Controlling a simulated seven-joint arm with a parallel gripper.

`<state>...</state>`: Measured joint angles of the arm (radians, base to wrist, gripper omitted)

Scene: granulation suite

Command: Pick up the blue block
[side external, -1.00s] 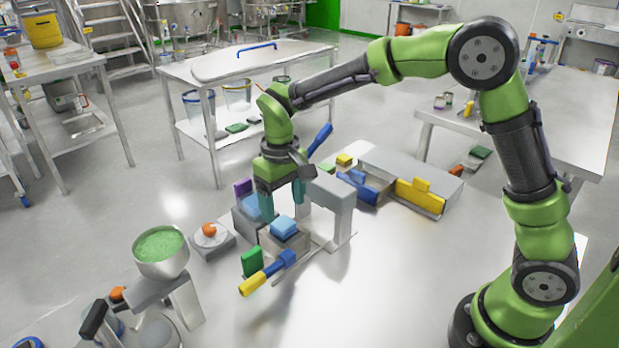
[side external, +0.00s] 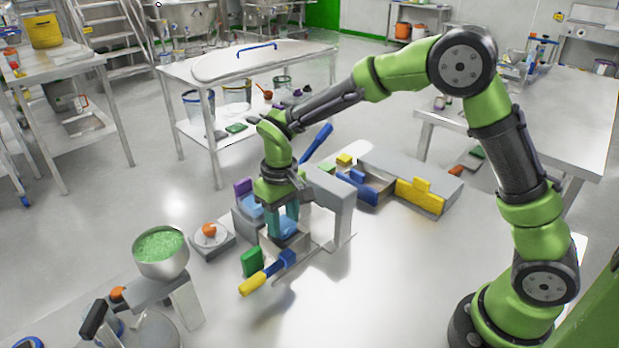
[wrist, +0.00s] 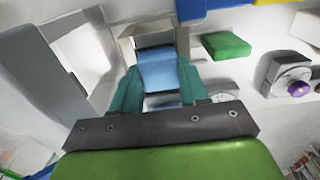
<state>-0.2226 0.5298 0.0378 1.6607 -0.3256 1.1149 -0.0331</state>
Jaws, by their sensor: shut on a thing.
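The light blue block (side external: 288,229) sits at the top of a small grey box (side external: 270,241) on the table. It also shows in the wrist view (wrist: 158,72), between my two teal fingers. My gripper (side external: 282,232) points down and is shut on the block, one finger on each side. In the wrist view my gripper (wrist: 160,82) has its fingertips beside the block. The fingers hide part of the block in the side view.
A grey arch (side external: 335,205) stands close right of my gripper. A yellow-and-blue handled tool (side external: 262,278) and a green block (side external: 252,262) lie in front. A dial scale (side external: 211,241) is to the left. Drawers with yellow (side external: 420,196) and blue fronts stand behind right.

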